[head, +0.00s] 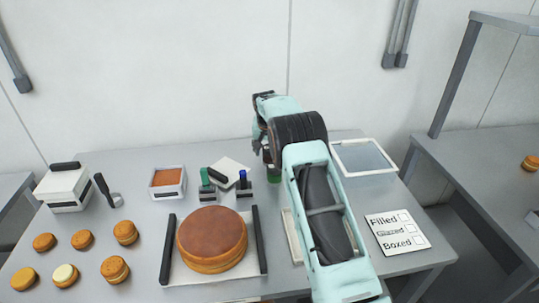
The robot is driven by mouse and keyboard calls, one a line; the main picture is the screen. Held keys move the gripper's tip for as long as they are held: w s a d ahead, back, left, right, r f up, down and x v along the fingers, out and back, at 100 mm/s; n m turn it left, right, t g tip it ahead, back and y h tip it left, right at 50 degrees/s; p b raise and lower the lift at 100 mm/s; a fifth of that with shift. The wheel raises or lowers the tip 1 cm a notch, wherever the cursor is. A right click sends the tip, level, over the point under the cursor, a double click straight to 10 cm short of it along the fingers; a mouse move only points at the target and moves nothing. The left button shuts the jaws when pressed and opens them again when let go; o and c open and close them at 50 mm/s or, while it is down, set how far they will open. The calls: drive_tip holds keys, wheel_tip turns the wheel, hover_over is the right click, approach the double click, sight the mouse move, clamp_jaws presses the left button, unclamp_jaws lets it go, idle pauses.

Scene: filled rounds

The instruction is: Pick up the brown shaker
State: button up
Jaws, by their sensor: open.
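My arm reaches away from me over the table and bends down at its far end. My gripper (268,153) is at that end, largely hidden by my own wrist, and is open. Just below it a small upright item (273,176) shows, dark above and green low down, partly covered by my arm. I cannot tell whether this is the brown shaker. No other brown shaker can be made out. I cannot tell whether the gripper's fingers are around the item or only above it.
A large round cake (212,238) stands in front, with several small filled rounds (115,268) left. A shallow tray (363,143) and checklist card (397,232) lie right.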

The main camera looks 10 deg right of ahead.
drive_tip(key=c, duration=1.2)
drive_tip(key=shift+c, duration=0.4)
drive_tip(key=shift+r, duration=0.15)
